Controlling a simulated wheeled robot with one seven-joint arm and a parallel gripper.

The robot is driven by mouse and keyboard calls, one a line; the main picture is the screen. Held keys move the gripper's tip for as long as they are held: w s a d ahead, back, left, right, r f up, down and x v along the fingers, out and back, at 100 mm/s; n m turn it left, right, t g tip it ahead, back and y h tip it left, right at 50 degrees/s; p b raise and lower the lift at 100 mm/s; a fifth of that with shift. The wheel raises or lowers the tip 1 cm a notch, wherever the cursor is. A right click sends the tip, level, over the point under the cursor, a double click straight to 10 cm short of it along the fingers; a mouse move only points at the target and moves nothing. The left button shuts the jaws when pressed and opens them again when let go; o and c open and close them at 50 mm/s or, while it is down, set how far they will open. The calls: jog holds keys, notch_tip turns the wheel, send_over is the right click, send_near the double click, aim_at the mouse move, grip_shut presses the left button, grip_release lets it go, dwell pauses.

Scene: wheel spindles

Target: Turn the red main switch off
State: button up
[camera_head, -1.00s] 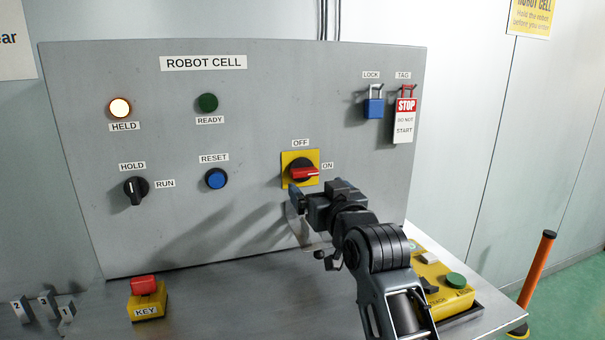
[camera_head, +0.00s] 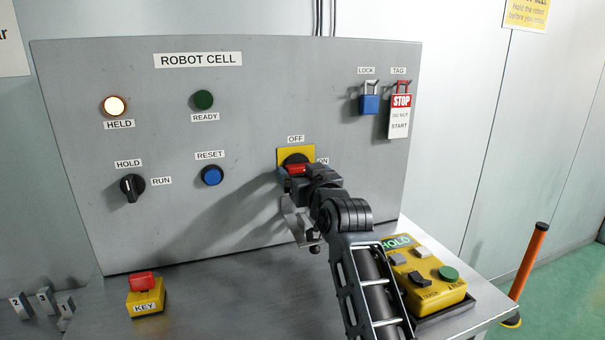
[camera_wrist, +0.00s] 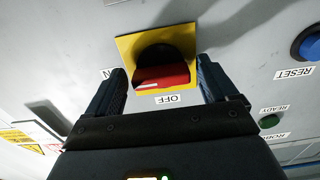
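The red main switch (camera_head: 297,169) sits on a yellow square plate with a black round base, on the grey panel under the OFF label (camera_head: 296,139). In the head view my gripper covers part of its handle and of the ON label. In the wrist view, which is upside down, the red handle (camera_wrist: 162,77) lies between the two fingers of my gripper (camera_wrist: 161,74). The fingers are open, with a gap on each side of the handle. In the head view the gripper (camera_head: 298,176) is at the plate's lower part.
The HOLD/RUN selector (camera_head: 132,187) and blue RESET button (camera_head: 212,175) are to the left. A blue padlock (camera_head: 369,103) and STOP tag (camera_head: 400,116) hang at upper right. A yellow pendant (camera_head: 430,279) and red-topped KEY box (camera_head: 146,301) rest on the shelf. The HELD lamp (camera_head: 115,106) is lit.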

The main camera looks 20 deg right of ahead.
jog(key=c, duration=0.9)
jog(key=shift+o, duration=0.2)
jog(key=shift+n, duration=0.3)
jog(key=shift+d+r+n+b, duration=0.1)
jog(key=shift+n+b, duration=0.1)
jog(key=shift+n, duration=4.1)
jog(key=shift+d+r+n+b, duration=0.1)
jog(key=shift+n+b, duration=0.05)
jog(key=shift+n, duration=4.15)
jog(key=o, duration=1)
jog(key=shift+o, duration=0.2)
